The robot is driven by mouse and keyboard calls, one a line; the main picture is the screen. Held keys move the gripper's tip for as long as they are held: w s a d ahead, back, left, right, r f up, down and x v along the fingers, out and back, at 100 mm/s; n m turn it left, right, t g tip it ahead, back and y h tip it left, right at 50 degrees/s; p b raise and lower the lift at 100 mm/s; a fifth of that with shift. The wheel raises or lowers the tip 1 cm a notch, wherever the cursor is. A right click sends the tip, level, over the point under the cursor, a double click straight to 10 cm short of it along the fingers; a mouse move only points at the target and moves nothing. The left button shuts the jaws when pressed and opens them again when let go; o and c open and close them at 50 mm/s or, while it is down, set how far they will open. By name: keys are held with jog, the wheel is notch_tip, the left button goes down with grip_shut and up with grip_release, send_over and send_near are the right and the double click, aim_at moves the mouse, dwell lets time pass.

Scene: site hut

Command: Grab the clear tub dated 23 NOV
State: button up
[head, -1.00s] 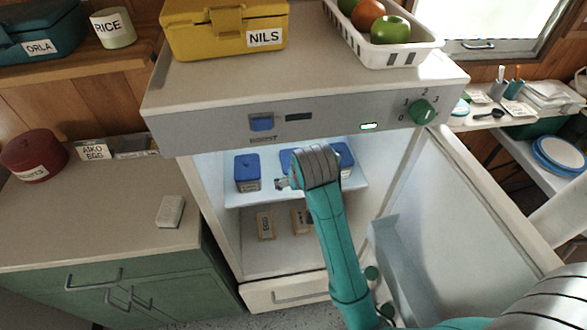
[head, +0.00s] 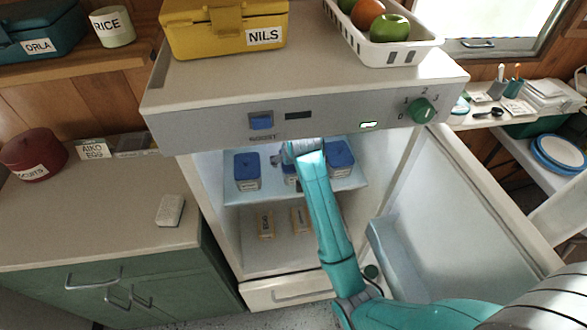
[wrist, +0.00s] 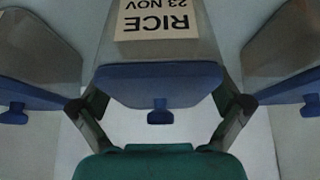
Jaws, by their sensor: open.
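The clear tub labelled RICE 23 NOV (wrist: 160,48) has a blue lid and appears upside down in the wrist view, in the middle. My gripper (wrist: 160,108) is open, with one finger at each side of this tub's lid; I cannot tell if they touch it. In the head view the middle tub (head: 290,181) on the fridge shelf is mostly hidden behind my wrist. Similar blue-lidded tubs stand to its left (head: 247,171) and right (head: 340,160); their dates are not readable.
The neighbouring tubs (wrist: 35,60) (wrist: 290,60) flank my fingers closely. The fridge shelf (head: 268,195) has small packs (head: 265,224) below it. The fridge door (head: 460,215) stands open at the right, and the control panel (head: 330,117) overhangs above.

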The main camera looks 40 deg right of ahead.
jog(key=shift+w+f, duration=0.15)
jog(key=shift+f, duration=0.15)
jog(key=shift+c, duration=0.3)
jog(key=c, duration=1.2)
jog(key=shift+r, duration=0.15)
